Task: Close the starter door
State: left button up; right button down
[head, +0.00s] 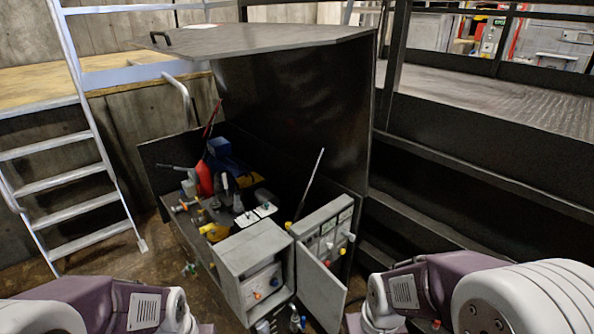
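A grey starter box (252,244) stands at the front of the compactor, low and near the middle of the head view. Its front is open, and its inside panel with small coloured knobs shows. A flat grey door (320,288) stands swung out at the right side of the box. The door's lower end comes close to the bottom of the picture. Parts of my two arms show at the bottom left and bottom right. Neither gripper's fingers are in view, so I cannot see their state or their distance from the door.
A second grey panel (325,229) with several coloured buttons stands behind the door. The compactor's dark raised lid (260,38) hangs above, with pipes and valves beneath. A ladder (75,170) is at left. Dark steps (465,185) and a platform are at right.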

aim_at(322, 293)
jog(key=i+l+u, duration=0.25)
jog(key=l+u, duration=0.2)
jog(key=l, duration=0.15)
jog(key=i+l+u, duration=0.15)
jog(key=l+u, duration=0.25)
jog(key=l, duration=0.3)
jog(key=l+u, duration=0.45)
jog(key=l, duration=0.25)
jog(key=l+u, duration=0.4)
jog(key=l, duration=0.3)
jog(key=k+j+z, duration=0.1)
jog(key=z, duration=0.25)
jog(key=k+j+z, duration=0.1)
jog(key=j+z, duration=0.25)
jog(key=k+z, duration=0.1)
jog(key=z, duration=0.25)
